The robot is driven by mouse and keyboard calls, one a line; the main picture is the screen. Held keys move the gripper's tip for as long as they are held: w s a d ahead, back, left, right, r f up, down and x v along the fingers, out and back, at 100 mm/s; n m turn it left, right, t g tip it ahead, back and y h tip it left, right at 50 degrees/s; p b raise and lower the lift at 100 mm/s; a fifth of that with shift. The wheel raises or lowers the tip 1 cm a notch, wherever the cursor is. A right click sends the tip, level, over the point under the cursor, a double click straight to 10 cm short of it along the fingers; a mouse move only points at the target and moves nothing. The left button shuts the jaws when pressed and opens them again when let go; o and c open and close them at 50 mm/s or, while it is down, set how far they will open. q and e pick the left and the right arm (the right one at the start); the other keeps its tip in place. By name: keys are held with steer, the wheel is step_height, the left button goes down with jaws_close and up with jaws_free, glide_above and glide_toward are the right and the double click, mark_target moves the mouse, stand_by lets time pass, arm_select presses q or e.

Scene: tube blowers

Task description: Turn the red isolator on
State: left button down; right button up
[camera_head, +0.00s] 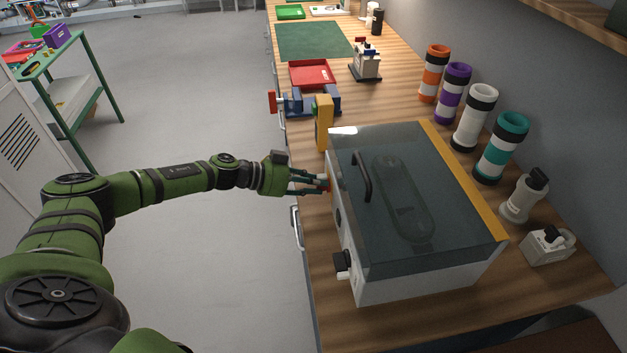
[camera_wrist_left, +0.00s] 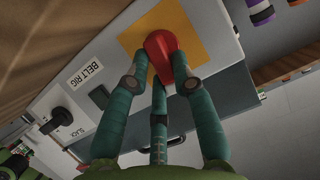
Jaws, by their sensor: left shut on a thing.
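The red isolator (camera_wrist_left: 160,50) is a red knob on a yellow square plate (camera_wrist_left: 190,28) on the front panel of the belt rig. In the head view only a little red of the isolator (camera_head: 328,183) shows past the fingers. My left gripper (camera_wrist_left: 160,75) has its fingers closed around the knob, two on one side and one on the other; in the head view the left gripper (camera_head: 318,183) reaches the rig's front from the left. The belt rig (camera_head: 420,280) is a pale box with a dark see-through lid (camera_head: 440,190). My right gripper is not in view.
A black knob on a white base (camera_head: 342,262) sticks out at the rig's near front corner. A yellow block (camera_head: 323,122) and a blue vise (camera_head: 300,102) stand just beyond the rig. Striped tubes (camera_head: 500,147) line the wall side. Open floor lies left of the bench.

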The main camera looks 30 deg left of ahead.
arm_select(q)
steer(key=shift+s+d+f+m+t+y, duration=0.1)
steer(key=shift+s+f+m+t+y, duration=0.15)
steer(key=shift+m, duration=0.2)
steer(key=shift+s+d+m+t+y, duration=0.1)
steer(key=shift+m+t+y, duration=0.05)
steer(key=shift+m+t, duration=0.25)
steer(key=shift+f+m+t+b, duration=0.2)
steer(key=shift+m+t+b, duration=0.2)
steer(key=shift+m, duration=0.25)
steer(key=shift+s+d+f+m+t+y+b, duration=0.1)
steer(key=shift+m+t+y+b, duration=0.1)
steer(key=shift+m+b, duration=0.2)
steer(key=shift+d+f+m+t+y+b, duration=0.1)
steer(key=shift+m+t+b, duration=0.05)
steer(key=shift+m+b, duration=0.2)
steer(key=m+t+b, duration=0.1)
steer(key=m+b, duration=0.1)
steer(key=b, duration=0.1)
steer(key=f+m+t+b, duration=0.1)
steer(key=m+b, duration=0.1)
steer(key=b, duration=0.2)
steer(key=m+t+b, duration=0.1)
steer(key=m+b, duration=0.1)
steer(key=b, duration=0.1)
steer(key=shift+s+f+m, duration=0.15)
steer(key=shift+f+m, duration=0.1)
steer(key=shift+r+m+t+b, duration=0.1)
steer(key=shift+m+t+b, duration=0.3)
steer(key=shift+m+b, duration=0.65)
